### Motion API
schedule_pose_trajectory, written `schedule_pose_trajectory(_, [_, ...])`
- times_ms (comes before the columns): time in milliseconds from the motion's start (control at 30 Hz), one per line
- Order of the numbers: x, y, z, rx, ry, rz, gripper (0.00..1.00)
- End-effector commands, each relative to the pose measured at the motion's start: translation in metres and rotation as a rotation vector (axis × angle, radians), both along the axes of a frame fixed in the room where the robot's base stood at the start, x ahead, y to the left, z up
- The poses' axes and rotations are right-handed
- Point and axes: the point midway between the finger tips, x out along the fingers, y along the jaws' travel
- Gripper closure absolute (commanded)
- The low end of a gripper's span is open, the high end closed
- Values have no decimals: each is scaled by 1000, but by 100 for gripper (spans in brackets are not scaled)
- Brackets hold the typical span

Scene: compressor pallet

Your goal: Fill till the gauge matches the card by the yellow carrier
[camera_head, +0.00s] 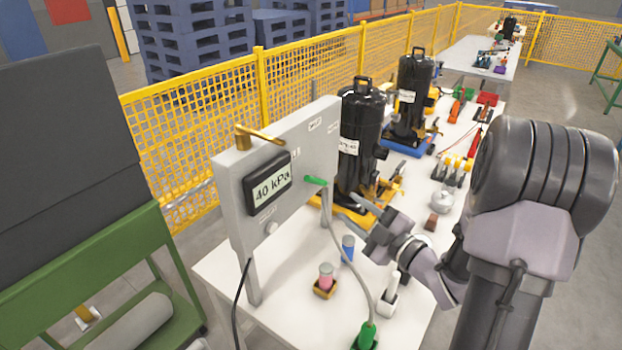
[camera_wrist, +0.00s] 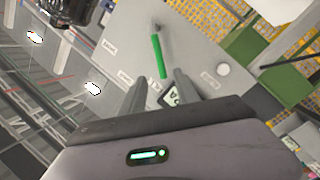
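The gauge (camera_head: 268,188) on the grey panel (camera_head: 318,130) reads 40 kPa. A green handle (camera_head: 316,180) sticks out of the panel's right part; it also shows in the wrist view (camera_wrist: 158,57). A brass lever (camera_head: 262,135) sits on the panel's top edge. A black compressor (camera_head: 361,125) stands on the yellow carrier (camera_head: 375,212) behind the panel. It bears a white card (camera_head: 348,147) whose writing I cannot read surely. My gripper (camera_head: 345,207) is open and empty, right of the panel; in the wrist view its fingers (camera_wrist: 160,88) point towards the green handle, apart from it.
A second black compressor (camera_head: 411,95) stands on a blue carrier (camera_head: 398,147) farther back. A grey hose (camera_head: 345,250) runs down to a green fitting (camera_head: 367,334). Pink (camera_head: 326,274) and blue (camera_head: 348,247) cylinders stand on the white table (camera_head: 300,318). Yellow mesh fence lies behind.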

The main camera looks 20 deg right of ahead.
Motion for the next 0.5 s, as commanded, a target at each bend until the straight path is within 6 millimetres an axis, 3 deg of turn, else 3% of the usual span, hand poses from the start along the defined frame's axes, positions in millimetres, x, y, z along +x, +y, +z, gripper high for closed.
schedule_pose_trajectory(300, [80, 25, -2, -2, -2, 3, 62])
schedule_pose_trajectory(500, [117, 34, -1, -1, 0, 0, 62])
